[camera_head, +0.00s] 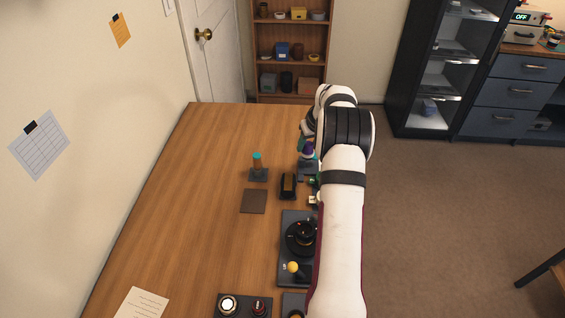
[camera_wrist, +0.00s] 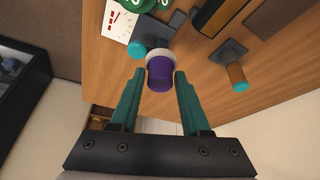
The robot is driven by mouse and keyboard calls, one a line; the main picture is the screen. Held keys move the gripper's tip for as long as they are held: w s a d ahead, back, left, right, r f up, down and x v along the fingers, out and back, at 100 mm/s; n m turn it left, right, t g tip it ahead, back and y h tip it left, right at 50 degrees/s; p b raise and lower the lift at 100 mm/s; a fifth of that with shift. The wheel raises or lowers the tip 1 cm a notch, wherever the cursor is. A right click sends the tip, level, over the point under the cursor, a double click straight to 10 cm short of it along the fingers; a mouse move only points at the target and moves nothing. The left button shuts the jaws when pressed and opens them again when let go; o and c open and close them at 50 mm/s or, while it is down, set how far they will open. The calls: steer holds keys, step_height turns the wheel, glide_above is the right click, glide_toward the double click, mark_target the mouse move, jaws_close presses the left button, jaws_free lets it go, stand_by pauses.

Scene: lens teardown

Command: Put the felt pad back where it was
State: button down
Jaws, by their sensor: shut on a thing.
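My gripper (camera_wrist: 160,75) has its two teal fingers on either side of a purple cylinder (camera_wrist: 160,74) with a whitish rim, and is shut on it. In the head view the purple cylinder (camera_head: 307,147) shows beside my arm, which hides most of the gripper. A flat dark brown square (camera_head: 254,201) lies on the table; it looks like a pad, but I cannot tell whether it is felt. Its edge also shows at the upper right of the wrist view (camera_wrist: 278,20). No other thing is clearly a felt pad.
A teal-topped brown peg (camera_head: 257,162) stands on a small grey base left of the gripper. The table's left side (camera_head: 190,200) is mostly clear.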

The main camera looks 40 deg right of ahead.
steer(key=w+a+f, duration=0.1)
steer(key=w, duration=0.1)
steer(key=w+a+f, duration=0.1)
steer(key=w+f, duration=0.1)
steer(key=w, duration=0.1)
steer(key=w+a+f, duration=0.1)
steer(key=w+f, duration=0.1)
steer(key=shift+w+a+f, duration=0.15)
steer(key=shift+w, duration=0.25)
steer(key=shift+f, duration=1.9)
steer(key=shift+f, duration=0.1)
steer(key=shift+c, duration=1.8)
jaws_free()
